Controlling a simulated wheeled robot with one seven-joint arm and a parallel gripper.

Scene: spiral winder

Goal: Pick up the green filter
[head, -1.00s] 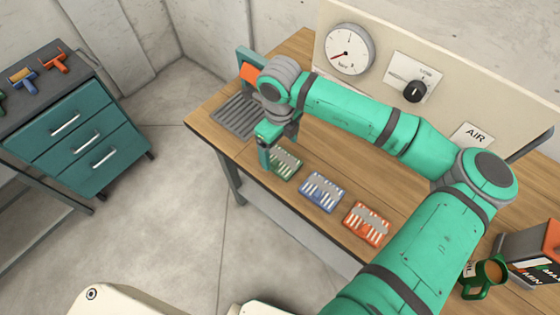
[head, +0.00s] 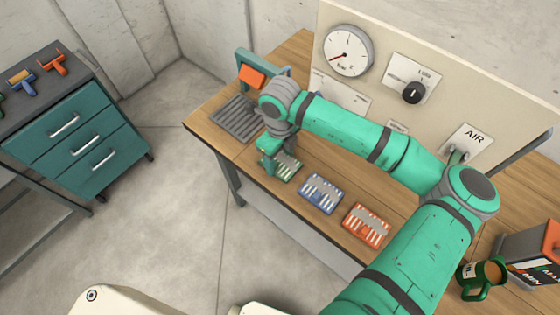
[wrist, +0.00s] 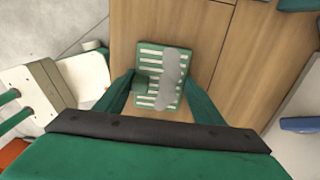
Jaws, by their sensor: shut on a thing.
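The green filter (head: 285,168) is a flat green cartridge with white slats and a grey patch. It is at the left end of a row of filters on the wooden workbench. In the wrist view the green filter (wrist: 150,68) lies between the two fingers of my gripper (wrist: 158,85), which is shut on it. In the head view my gripper (head: 272,158) is down at bench height and hides the filter's left part. I cannot tell whether the filter touches the bench.
A blue filter (head: 322,193) and a red filter (head: 366,226) lie to the right along the bench (head: 262,189). A grey ribbed tray (head: 235,117) is to the left. A panel with a gauge (head: 348,50) stands behind. A green mug (head: 483,277) is at the right.

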